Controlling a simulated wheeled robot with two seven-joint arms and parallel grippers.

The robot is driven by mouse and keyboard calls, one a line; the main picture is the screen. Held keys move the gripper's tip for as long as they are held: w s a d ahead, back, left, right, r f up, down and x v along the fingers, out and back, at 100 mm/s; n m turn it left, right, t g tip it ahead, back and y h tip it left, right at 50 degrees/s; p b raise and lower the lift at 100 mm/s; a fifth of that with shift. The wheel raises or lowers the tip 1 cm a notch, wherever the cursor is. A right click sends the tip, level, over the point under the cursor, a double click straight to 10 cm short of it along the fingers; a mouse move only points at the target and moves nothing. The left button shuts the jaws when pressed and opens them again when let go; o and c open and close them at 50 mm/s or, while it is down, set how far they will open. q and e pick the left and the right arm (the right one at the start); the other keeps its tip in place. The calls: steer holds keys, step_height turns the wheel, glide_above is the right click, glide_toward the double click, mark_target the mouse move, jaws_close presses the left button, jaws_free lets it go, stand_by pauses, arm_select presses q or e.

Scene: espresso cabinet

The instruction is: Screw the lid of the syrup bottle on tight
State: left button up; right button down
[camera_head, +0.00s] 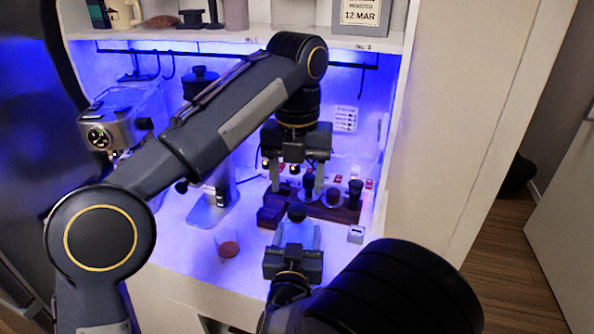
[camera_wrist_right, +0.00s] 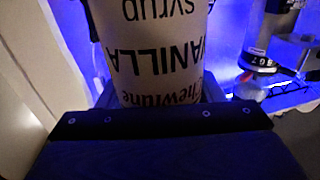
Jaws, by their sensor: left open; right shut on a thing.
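The syrup bottle (camera_head: 298,234) stands at the front of the counter with a dark lid (camera_head: 297,211) on top. In the right wrist view the white bottle (camera_wrist_right: 158,35) fills the upper middle, its vanilla syrup label upside down. My right gripper (camera_head: 297,242) is shut on the bottle's body. My left gripper (camera_head: 297,188) points down with its fingers apart, just above the lid in the picture. I see nothing between its fingers that it grips. Whether the lid sits tight on the bottle cannot be told.
A glass with reddish content (camera_head: 228,249) stands left of the bottle. A wooden tray (camera_head: 345,214) with dark jars lies behind. A small white box (camera_head: 356,234) is at right. The espresso machine (camera_head: 122,113) stands at left, under the shelf (camera_head: 230,37).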

arm_select(q)
steer(key=shift+r, duration=1.2)
arm_select(e)
steer(key=shift+c, duration=1.5)
jaws_free()
arm_select(q)
steer(key=shift+f+b, duration=0.6)
arm_select(e)
steer(key=s, duration=0.7)
steer(key=shift+s+a, duration=0.35)
steer(key=shift+a, duration=0.1)
arm_select(q)
steer(key=shift+s, duration=0.1)
arm_select(e)
steer(key=shift+s, duration=0.1)
